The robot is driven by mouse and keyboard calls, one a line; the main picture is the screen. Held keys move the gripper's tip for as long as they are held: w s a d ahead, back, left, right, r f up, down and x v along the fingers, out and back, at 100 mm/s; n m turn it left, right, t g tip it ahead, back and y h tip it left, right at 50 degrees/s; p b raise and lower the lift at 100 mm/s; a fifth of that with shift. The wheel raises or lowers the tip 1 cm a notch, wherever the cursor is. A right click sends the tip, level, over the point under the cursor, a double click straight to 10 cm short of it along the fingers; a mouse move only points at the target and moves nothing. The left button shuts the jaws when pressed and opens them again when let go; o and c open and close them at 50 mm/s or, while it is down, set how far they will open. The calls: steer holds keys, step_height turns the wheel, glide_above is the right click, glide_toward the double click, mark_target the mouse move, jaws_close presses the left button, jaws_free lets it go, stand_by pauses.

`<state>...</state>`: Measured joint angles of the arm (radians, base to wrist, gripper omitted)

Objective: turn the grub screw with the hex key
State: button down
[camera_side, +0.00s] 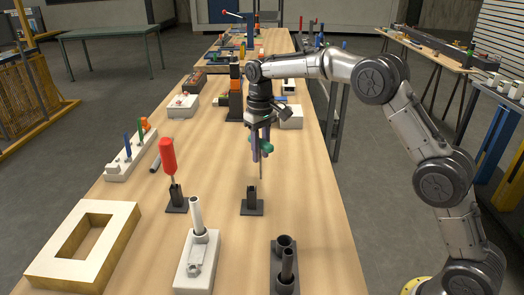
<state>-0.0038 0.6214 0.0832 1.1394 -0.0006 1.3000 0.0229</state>
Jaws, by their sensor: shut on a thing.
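My gripper (261,149) hangs over the middle of the wooden bench, pointing down. It is shut on what looks like the hex key (261,168), a thin grey rod with teal parts near the fingers. The key points down, close to upright, above a small black stand (252,208) with a short upright post. The rod's lower end is near the top of that post; I cannot tell whether they touch. I cannot make out the grub screw at this size.
A red-handled screwdriver (168,158) stands in a black holder to the left. A pale square frame (52,272) lies front left. A white block with a grey tube (197,218) and a black holder with tubes (285,268) stand in front. A white rack (127,158) is farther left.

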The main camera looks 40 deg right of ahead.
steer(key=s+a+r+m, duration=0.4)
steer(key=a+r+m, duration=0.1)
steer(key=a+m, duration=0.3)
steer(key=s+a+r+m, duration=0.4)
steer(key=a+r+m, duration=0.1)
steer(key=a+m, duration=0.25)
steer(key=s+a+r+m, duration=0.45)
steer(key=a+m, duration=0.25)
steer(key=a, duration=0.2)
steer(key=s+a+f+n, duration=0.1)
steer(key=a+f+n, duration=0.2)
steer(key=n, duration=0.7)
steer(key=s+a+f+n, duration=0.1)
steer(key=a+f+n, duration=0.3)
steer(key=f+n, duration=0.3)
steer(key=shift+f+n, duration=0.15)
steer(key=shift+n, duration=1.2)
steer(key=shift+s+f, duration=0.1)
steer(key=shift+f, duration=0.65)
stand_by(0.3)
